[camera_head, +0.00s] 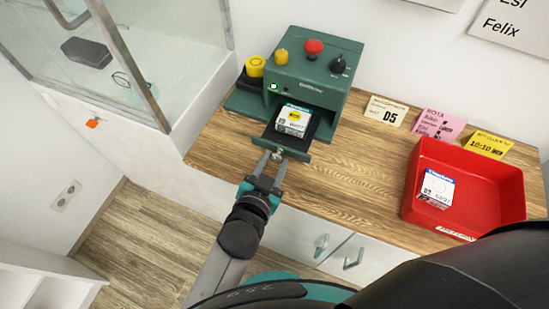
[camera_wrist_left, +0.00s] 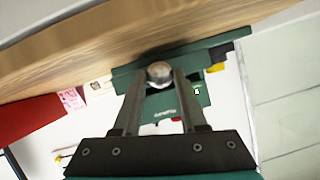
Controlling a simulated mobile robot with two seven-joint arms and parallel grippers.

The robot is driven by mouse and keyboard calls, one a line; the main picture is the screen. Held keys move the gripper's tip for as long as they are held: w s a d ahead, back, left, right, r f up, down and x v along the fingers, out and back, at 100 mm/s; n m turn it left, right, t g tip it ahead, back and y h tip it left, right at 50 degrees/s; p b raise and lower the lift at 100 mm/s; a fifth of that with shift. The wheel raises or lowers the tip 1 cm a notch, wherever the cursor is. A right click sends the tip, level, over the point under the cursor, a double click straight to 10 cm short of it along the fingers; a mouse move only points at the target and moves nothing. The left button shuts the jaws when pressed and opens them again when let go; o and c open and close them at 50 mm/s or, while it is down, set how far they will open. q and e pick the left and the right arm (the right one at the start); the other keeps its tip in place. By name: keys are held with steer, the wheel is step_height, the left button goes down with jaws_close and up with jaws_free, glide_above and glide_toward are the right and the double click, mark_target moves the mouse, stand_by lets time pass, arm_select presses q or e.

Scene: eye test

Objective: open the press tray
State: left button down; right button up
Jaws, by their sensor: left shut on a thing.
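The green press (camera_head: 313,76) stands on the wooden counter against the wall, with a red button and a black knob on top. Its tray (camera_head: 305,129) is pulled out at the front, with a white and yellow labelled item (camera_head: 293,119) lying in it. My left gripper (camera_head: 274,157) is shut on the tray's round metal knob (camera_wrist_left: 159,73) at the tray's front. The green front plate of the tray (camera_wrist_left: 124,76) shows behind the fingers in the left wrist view. My right gripper is not in view.
A red bin (camera_head: 500,203) with a labelled item (camera_head: 437,189) in it stands at the right of the counter. Several note cards (camera_head: 386,111) stand behind it. A glass cabinet (camera_head: 140,55) is at the left. The counter between tray and bin is clear.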

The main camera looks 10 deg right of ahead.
arm_select(q)
steer(key=shift+c, duration=2.2)
jaws_free()
steer(key=shift+s, duration=0.1)
steer(key=p+v, duration=0.3)
steer(key=v, duration=1.2)
steer(key=s+a+f+n+g+y, duration=0.1)
steer(key=s+a+f+g, duration=0.15)
steer(key=f, duration=0.55)
steer(key=s+a+f+n+g+y, duration=0.15)
steer(key=a+f, duration=0.25)
steer(key=f, duration=0.5)
steer(key=s+a+f+g+y, duration=0.1)
steer(key=a+f+y, duration=0.15)
steer(key=f, duration=0.55)
steer(key=s+a+f+n+g, duration=0.2)
steer(key=s+a+f+g, duration=0.1)
steer(key=s+f, duration=0.3)
steer(key=s+a+f+n+g+y, duration=0.1)
steer(key=s+a+f+g, duration=0.1)
steer(key=s+a+f, duration=0.3)
steer(key=s+a, duration=0.1)
steer(key=s, duration=0.2)
steer(key=shift+a+f+n+g+y, duration=0.3)
steer(key=shift+f+n+g, duration=0.05)
steer(key=shift+f+g, duration=0.05)
